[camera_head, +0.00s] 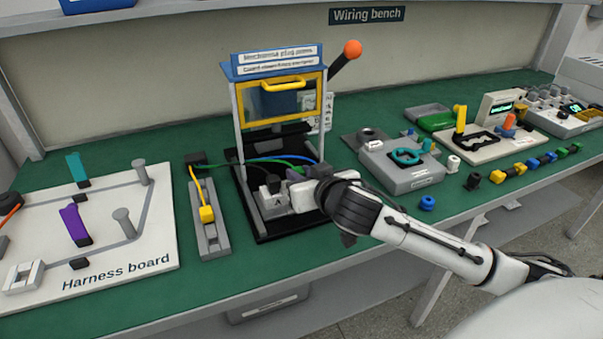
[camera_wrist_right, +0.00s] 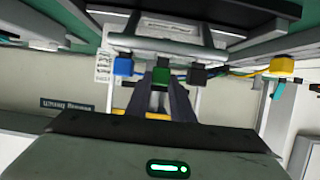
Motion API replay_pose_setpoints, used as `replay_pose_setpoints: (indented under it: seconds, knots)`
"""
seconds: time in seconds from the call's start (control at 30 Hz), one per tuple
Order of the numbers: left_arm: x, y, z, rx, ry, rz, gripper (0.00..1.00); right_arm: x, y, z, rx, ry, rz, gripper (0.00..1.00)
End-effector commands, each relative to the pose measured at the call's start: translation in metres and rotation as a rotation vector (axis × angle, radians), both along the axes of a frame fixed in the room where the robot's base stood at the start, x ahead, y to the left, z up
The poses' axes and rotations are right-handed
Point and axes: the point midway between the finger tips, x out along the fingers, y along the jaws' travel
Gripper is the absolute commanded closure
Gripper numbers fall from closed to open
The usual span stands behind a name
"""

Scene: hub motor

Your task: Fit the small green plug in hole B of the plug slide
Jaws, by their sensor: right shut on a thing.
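My right gripper (camera_head: 285,190) reaches over the plug slide (camera_head: 272,206), a grey block on the black base of the press. A letter A shows on the slide's front; hole B is hidden by my gripper. In the right wrist view my two dark fingers (camera_wrist_right: 161,92) are shut on the small green plug (camera_wrist_right: 161,76). The plug is in front of the pale slide face; I cannot tell whether it is in a hole. A blue plug (camera_wrist_right: 123,66) and a black plug (camera_wrist_right: 198,74) are on either side of it. My left gripper is not in view.
The press (camera_head: 278,68) stands behind, its yellow-framed guard (camera_head: 284,98) raised and an orange-knobbed lever (camera_head: 351,49) at its right. A grey holder with a yellow plug (camera_head: 207,214) is at left, beside the harness board (camera_head: 110,262). A grey box (camera_head: 400,178) stands close at right.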

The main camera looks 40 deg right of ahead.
Motion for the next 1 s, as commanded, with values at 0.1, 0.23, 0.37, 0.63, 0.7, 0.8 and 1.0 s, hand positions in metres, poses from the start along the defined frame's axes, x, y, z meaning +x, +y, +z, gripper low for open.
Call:
replay_pose_setpoints:
  seconds: [0.1,0.23,0.37,0.63,0.7,0.8,1.0]
  knots:
    - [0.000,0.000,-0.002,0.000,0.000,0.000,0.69,0.000,0.000,-0.003,0.000,0.000,0.000,1.00]
    - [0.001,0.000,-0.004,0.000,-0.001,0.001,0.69,0.000,0.000,-0.006,0.000,0.000,0.000,1.00]
    - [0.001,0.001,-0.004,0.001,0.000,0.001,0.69,0.000,0.000,-0.006,0.000,0.000,0.000,0.71]
    - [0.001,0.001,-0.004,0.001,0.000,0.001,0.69,0.000,0.000,-0.006,0.000,0.001,0.000,0.57]
    - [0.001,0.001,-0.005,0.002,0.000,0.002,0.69,0.000,0.000,-0.007,0.000,0.001,-0.001,0.57]
    - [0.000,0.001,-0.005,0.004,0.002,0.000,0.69,0.000,0.000,-0.006,0.000,0.001,-0.001,0.57]
    - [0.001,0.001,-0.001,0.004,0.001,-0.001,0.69,-0.029,0.007,0.005,0.001,0.003,0.002,0.57]
